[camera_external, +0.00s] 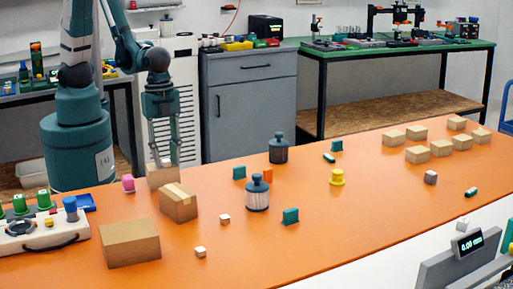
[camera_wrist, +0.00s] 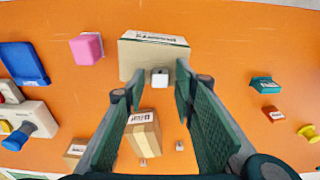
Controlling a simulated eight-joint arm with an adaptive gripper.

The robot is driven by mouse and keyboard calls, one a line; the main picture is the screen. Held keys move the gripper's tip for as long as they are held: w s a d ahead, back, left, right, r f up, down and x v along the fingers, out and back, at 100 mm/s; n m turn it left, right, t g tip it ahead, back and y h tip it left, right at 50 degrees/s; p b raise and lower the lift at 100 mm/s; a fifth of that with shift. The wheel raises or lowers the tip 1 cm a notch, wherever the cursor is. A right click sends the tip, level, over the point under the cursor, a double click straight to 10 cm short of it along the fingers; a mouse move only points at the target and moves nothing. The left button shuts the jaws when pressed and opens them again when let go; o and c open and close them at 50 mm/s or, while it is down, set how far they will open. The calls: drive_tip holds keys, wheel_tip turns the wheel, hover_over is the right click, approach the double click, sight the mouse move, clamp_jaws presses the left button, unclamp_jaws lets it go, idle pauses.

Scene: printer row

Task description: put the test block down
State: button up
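The test block is not labelled; I take it to be the small white cube (camera_wrist: 159,78) between my fingertips in the wrist view. It appears at a cardboard box (camera_wrist: 135,62). In the external view, the white cube (camera_external: 165,162) shows at the top of that box (camera_external: 160,178), just below my gripper (camera_external: 165,154). My gripper (camera_wrist: 159,82) points down with its fingers apart. A gap shows on both sides of the cube, so it does not look gripped. I cannot tell whether the cube rests fully on the box.
Two more cardboard boxes (camera_external: 178,202) (camera_external: 130,244) and two small white cubes (camera_external: 224,218) (camera_external: 200,251) lie nearby on the orange table (camera_external: 330,225). A pink block (camera_external: 128,184) is left of the gripper. Dark-lidded canisters (camera_external: 257,193) (camera_external: 279,150) stand to the right.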

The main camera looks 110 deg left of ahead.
drive_tip(key=shift+r, duration=0.2)
idle(0.3)
wheel_tip(320, 180, up, 12)
drive_tip(key=s+a+p, duration=0.1)
drive_tip(key=p, duration=0.1)
idle(0.8)
idle(0.4)
drive_tip(key=s+a+r+n+t, duration=0.3)
drive_tip(key=a+r+n, duration=0.1)
drive_tip(key=a+r, duration=0.3)
drive_tip(key=s+a+r+n+t+y, duration=0.1)
drive_tip(key=s+a+r+n+t, duration=0.2)
drive_tip(key=a+r+n, duration=0.2)
drive_tip(key=shift+s+a+r, duration=0.2)
drive_tip(key=shift+a+r, duration=1.25)
drive_tip(key=shift+a, duration=1.3)
drive_tip(key=shift+o, duration=0.3)
drive_tip(key=shift+w, duration=0.1)
